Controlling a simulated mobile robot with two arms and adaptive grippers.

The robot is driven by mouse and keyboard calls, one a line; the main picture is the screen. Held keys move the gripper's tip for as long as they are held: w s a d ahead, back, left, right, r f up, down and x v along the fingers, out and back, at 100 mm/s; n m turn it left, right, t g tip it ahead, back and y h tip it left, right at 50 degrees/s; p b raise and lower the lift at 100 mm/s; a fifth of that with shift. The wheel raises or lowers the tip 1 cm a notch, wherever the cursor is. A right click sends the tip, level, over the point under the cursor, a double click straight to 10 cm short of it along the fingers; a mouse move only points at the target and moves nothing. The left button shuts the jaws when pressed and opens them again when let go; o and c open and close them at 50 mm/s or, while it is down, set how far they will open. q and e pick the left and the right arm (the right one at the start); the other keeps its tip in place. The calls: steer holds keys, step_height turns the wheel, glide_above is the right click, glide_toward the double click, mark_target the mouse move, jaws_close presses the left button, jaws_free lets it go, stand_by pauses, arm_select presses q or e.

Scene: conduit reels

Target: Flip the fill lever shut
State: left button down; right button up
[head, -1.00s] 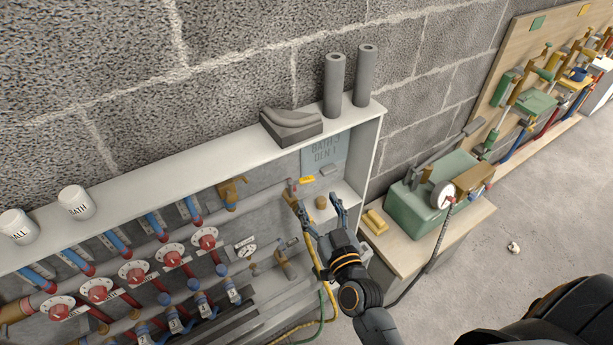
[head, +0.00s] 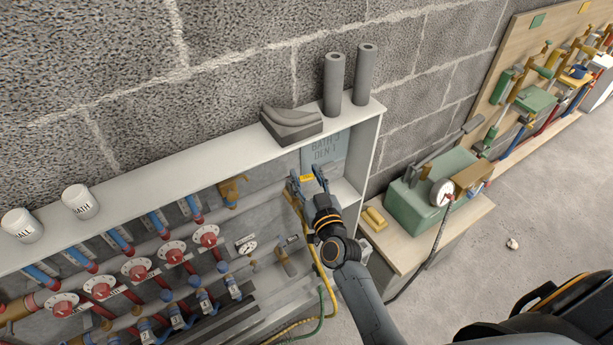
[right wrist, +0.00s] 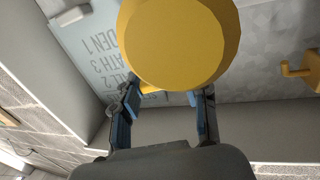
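The yellow fill lever (head: 307,178) is at the right end of the upper pipe in the wall cabinet, below the grey label plate. My right gripper (head: 307,174) is open, with its two blue fingers on either side of the lever. In the right wrist view the fingers (right wrist: 165,105) stand apart, and a bit of yellow (right wrist: 154,88) shows between them. A large yellow round part (right wrist: 175,42) close to the camera hides much of that area. I cannot tell whether a finger touches the lever. My left gripper is not in view.
The cabinet's right wall (head: 368,150) stands just right of my right gripper. A yellow hose (head: 322,262) hangs below the arm. Red dial valves (head: 173,253) line the pipes to the left. A green machine (head: 428,190) stands on a bench to the right.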

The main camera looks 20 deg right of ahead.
steer(key=c, duration=0.6)
steer(key=shift+w+f+n+y+b, duration=0.1)
steer(key=shift+w+n+y+b, duration=0.1)
steer(key=shift+n+y+b, duration=0.5)
steer(key=shift+w+n+y+b, duration=0.25)
steer(key=shift+y+b, duration=0.25)
steer(key=shift+y, duration=0.4)
steer(key=shift+n+y+b, duration=0.45)
steer(key=shift+y+b, duration=0.05)
steer(key=shift+y, duration=0.1)
steer(key=shift+r, duration=0.2)
steer(key=o, duration=1.2)
steer(key=shift+f, duration=0.1)
